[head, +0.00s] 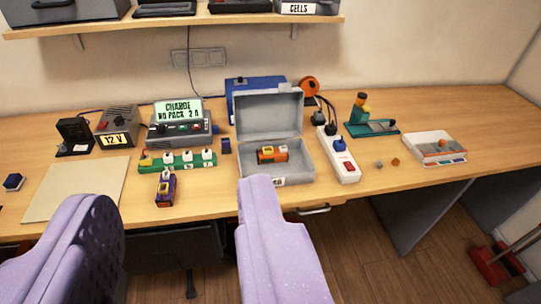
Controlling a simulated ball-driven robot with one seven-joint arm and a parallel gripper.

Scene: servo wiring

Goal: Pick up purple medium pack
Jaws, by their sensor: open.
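The purple medium pack (165,190) stands near the front edge of the wooden table. It has a purple body with a dark part and a small yellow and white connector on top. My gripper (180,240) is open, its two lilac fingers spread wide at the bottom of the head view. The pack shows in the gap between the fingers, beyond them and apart from both. Nothing is between the fingers.
A green strip (178,163) with several connectors lies just behind the pack. An open grey case (302,165) holding an orange pack (272,155) stands to the right. A pale mat (75,190) lies left. A charger (180,125) and a power strip (338,155) stand nearby.

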